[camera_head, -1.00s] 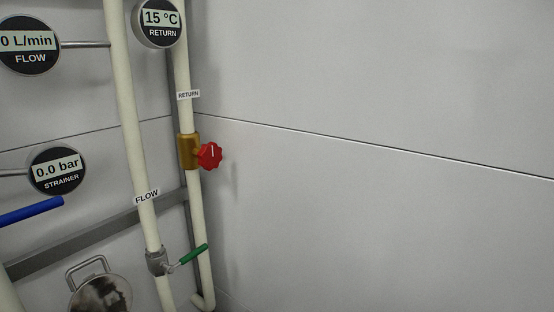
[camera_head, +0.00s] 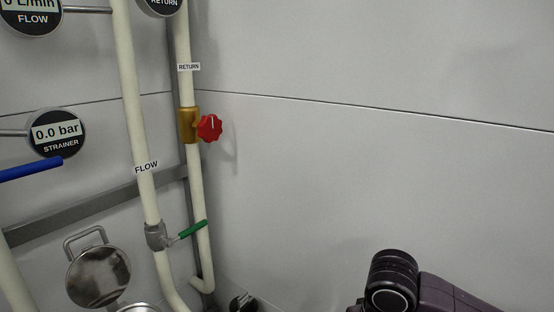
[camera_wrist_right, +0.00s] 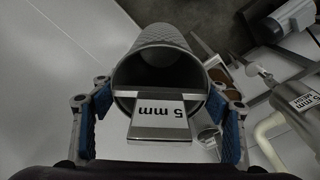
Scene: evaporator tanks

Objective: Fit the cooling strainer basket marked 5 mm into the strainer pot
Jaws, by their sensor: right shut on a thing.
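In the right wrist view the cooling strainer basket (camera_wrist_right: 158,47) is a grey mesh cylinder, its open end towards the camera. A flat tab at that end (camera_wrist_right: 160,119) reads "5 mm". My right gripper (camera_wrist_right: 166,118) has its blue-padded fingers on both sides of the basket's rim and is shut on it. In the head view a round metal lid with a wire handle (camera_head: 98,277) stands raised at lower left; a metal rim (camera_head: 138,308), probably the strainer pot's, shows just below it, mostly cut off. My left gripper is not in view.
In the head view, white pipes (camera_head: 131,95) carry a red knob (camera_head: 209,128) and a green lever (camera_head: 188,230). A blue lever (camera_head: 28,170) is at left. The bare wall at right is clear. In the wrist view a metal cylinder labelled 5 mm (camera_wrist_right: 309,101) is at right.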

